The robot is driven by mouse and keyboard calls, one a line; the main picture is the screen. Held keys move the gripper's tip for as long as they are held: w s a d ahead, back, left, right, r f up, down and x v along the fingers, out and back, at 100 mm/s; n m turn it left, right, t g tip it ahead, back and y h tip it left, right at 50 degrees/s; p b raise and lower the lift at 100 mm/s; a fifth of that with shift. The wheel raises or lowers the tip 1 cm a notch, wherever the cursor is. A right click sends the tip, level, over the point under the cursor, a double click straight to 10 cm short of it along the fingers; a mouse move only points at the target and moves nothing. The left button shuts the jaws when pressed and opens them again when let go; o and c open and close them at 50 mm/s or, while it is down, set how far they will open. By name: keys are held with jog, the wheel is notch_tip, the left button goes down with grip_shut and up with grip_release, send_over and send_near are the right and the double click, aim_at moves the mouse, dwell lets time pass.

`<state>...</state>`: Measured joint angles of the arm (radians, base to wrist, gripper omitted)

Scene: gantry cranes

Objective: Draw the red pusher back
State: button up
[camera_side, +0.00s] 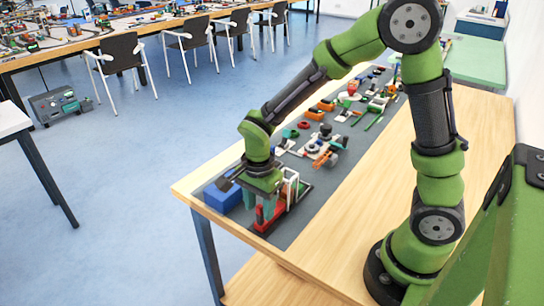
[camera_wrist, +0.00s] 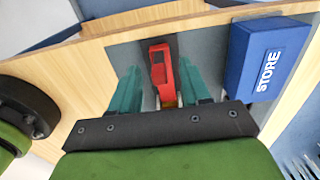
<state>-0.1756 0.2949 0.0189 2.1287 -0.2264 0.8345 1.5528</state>
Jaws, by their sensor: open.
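The red pusher (camera_wrist: 158,62) lies on the grey mat in the wrist view, between the two teal fingers of my gripper (camera_wrist: 159,72). The fingers are apart, one on each side of it, and I cannot tell whether either touches it. Its near end is hidden by my gripper body. In the side view the red pusher (camera_side: 268,216) shows low on the mat near the table's front corner, with my gripper (camera_side: 266,207) pointing down over it.
A small white frame (camera_side: 291,184) stands close to my gripper. Several colourful parts (camera_side: 322,150) lie farther along the grey mat (camera_side: 318,206). The bare wood is clear.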

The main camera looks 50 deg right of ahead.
jog(key=shift+r, duration=3.55)
jog(key=shift+n, duration=0.6)
jog(key=shift+s+a+f+n, duration=0.1)
jog(key=shift+s+f+n, duration=0.15)
jog(key=shift+n, duration=0.55)
jog(key=s+d+r+n+t+y, duration=0.2)
jog(key=s+d+r+n+t, duration=0.1)
jog(key=s+r+n+t, duration=0.4)
notch_tip(320, 180, up, 5)
jog(key=s+n, duration=0.2)
jog(key=n, duration=0.2)
jog(key=shift+s+d, duration=0.2)
